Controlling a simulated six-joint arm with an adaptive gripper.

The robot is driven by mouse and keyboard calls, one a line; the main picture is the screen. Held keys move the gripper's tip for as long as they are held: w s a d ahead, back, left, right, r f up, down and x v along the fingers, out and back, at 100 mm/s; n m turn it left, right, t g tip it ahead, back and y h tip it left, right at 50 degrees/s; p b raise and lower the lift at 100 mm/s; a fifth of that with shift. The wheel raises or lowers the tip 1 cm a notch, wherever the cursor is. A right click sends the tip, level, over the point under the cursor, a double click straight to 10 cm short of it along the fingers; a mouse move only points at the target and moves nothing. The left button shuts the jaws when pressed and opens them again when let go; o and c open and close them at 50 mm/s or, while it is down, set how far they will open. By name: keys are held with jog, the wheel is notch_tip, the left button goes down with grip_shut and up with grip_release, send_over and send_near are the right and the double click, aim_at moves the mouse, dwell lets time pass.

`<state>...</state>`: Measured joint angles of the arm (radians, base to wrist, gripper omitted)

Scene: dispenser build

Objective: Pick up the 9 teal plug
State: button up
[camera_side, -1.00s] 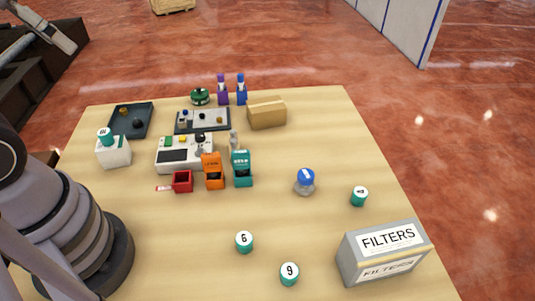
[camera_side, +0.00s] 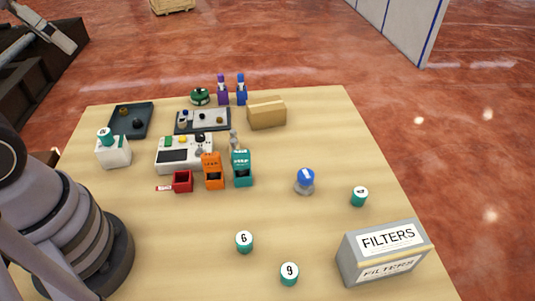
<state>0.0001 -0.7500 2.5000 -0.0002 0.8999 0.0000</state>
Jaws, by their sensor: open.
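The teal plug marked 9 (camera_side: 289,273) stands upright near the front edge of the wooden table, its white numbered top facing up. A similar teal plug marked 6 (camera_side: 244,242) stands behind it and to its left. A third teal plug (camera_side: 359,196) stands farther right; its marking is too small to read surely. Another teal plug (camera_side: 104,136) sits on top of a white block (camera_side: 114,153) at the left. All the plugs on the open table stand apart from other things.
A grey FILTERS box (camera_side: 384,253) stands right of the 9 plug. A blue-topped round item (camera_side: 305,181) stands mid-table. Orange (camera_side: 213,172) and teal (camera_side: 242,168) dispensers, a red box (camera_side: 182,181) and a control panel (camera_side: 184,154) stand farther back. The front middle is mostly clear.

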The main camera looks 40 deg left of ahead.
jog(key=w+d+f+n+g+h, duration=0.7)
jog(key=w+d+f+g, duration=0.4)
jog(key=d+f, duration=0.45)
jog(key=n+h, duration=0.6)
jog(key=n, duration=0.1)
send_near(289, 270)
jog(key=shift+t, duration=0.3)
jog(key=x, duration=0.4)
jog(key=shift+s+d+f, duration=0.15)
jog(key=shift+s+f, duration=0.05)
jog(key=shift+f, duration=0.15)
jog(key=shift+x, duration=2.95)
jog(key=shift+f, duration=0.1)
grip_shut()
